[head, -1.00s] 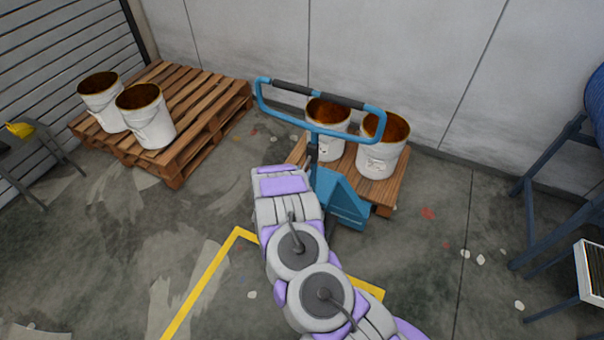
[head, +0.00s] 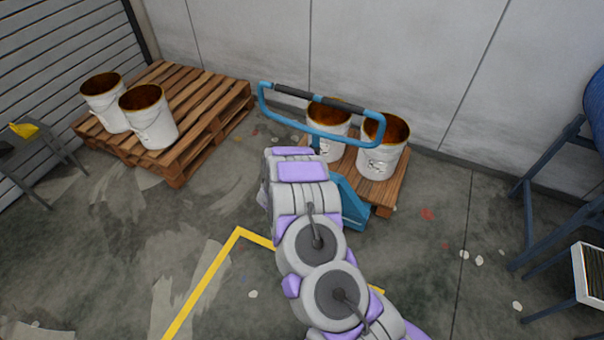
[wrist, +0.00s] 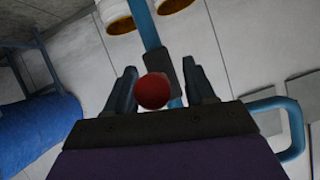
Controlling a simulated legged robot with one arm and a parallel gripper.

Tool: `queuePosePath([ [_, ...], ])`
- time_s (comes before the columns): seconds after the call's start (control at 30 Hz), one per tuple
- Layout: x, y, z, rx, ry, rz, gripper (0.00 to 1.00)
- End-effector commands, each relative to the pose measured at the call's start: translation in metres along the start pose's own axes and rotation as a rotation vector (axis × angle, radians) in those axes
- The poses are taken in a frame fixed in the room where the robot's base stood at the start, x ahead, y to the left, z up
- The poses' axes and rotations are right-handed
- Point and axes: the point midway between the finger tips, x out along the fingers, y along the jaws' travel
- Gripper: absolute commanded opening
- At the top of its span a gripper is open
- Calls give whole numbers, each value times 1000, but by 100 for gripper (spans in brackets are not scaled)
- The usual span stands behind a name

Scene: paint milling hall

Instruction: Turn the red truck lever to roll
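The blue pallet truck (head: 350,203) stands under a small wooden pallet, its blue loop handle (head: 330,132) raised toward me. The red lever knob (wrist: 152,91) shows in the wrist view, in front of the truck's blue shaft (wrist: 146,25). My gripper (wrist: 163,82) is open, with one dark finger on each side of the knob. The knob looks nearer the left finger; I cannot tell whether it touches. In the head view my arm hides the gripper and the lever.
Two white buckets (head: 382,161) stand on the truck's pallet (head: 384,190). A larger pallet (head: 215,107) with two more buckets lies at the left. Blue metal legs (head: 530,205) stand at the right. The floor at left front is clear.

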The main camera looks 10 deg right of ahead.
Motion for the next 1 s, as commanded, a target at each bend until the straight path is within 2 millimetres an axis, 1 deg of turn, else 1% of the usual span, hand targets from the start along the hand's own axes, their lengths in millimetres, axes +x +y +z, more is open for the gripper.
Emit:
queuePosePath([
  [0.27,-2,1,0,1,-1,1,54],
  [0.37,-8,1,1,0,-3,2,54],
  [0.47,-21,1,2,0,-4,2,54],
  [0.67,-58,0,1,-1,-3,-1,54],
  [1.0,-131,-3,2,-1,-3,-2,54],
])
